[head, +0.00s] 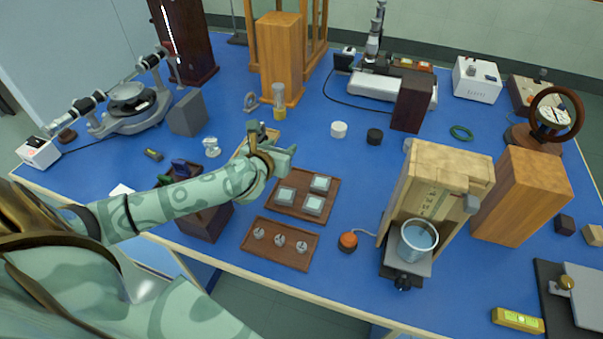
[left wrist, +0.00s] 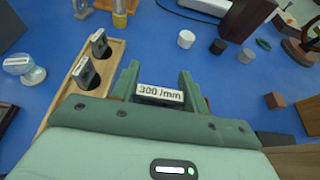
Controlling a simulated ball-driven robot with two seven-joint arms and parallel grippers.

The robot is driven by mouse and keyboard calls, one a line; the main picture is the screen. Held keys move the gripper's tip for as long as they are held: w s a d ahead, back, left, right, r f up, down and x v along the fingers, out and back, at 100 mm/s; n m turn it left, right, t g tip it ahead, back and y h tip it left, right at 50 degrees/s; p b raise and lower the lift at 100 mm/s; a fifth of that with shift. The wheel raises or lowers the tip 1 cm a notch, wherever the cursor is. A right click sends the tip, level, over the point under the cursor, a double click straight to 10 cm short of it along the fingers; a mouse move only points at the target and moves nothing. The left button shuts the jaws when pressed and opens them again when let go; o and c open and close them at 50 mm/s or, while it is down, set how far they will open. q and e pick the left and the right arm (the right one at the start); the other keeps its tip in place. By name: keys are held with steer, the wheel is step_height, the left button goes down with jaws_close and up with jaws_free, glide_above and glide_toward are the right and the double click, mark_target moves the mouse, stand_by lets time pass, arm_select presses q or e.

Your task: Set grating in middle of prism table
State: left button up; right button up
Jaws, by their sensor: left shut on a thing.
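My left gripper (head: 287,152) is shut on the grating, a small dark-framed plate whose white label reads "300 /mm" (left wrist: 160,93). It is held between the two green fingers in the left wrist view (left wrist: 158,88), above the blue bench. In the head view the grating cannot be made out clearly. The prism table (head: 131,95) is the round dark plate on the grey spectrometer (head: 110,118) at the far left. It looks bare, and the gripper is well to the right of it. My right gripper is not in view.
A wooden rack (left wrist: 62,104) with two other labelled pieces stands beside the gripper. A grey block (head: 188,113) and a small glass piece (head: 212,147) stand between gripper and spectrometer. Trays (head: 281,243) lie in front. Bare blue bench (head: 330,165) lies to the right.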

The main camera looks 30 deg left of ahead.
arm_select(q)
steer(key=b, duration=0.2)
glide_above(299, 178)
steer(key=f, duration=0.5)
steer(key=shift+s+f, duration=0.2)
steer(key=shift+f, duration=0.2)
steer(key=shift+w+f+b, duration=0.2)
steer(key=shift+f+b, duration=0.7)
steer(key=shift+f, duration=0.85)
steer(key=shift+f, duration=0.1)
steer(key=o, duration=1)
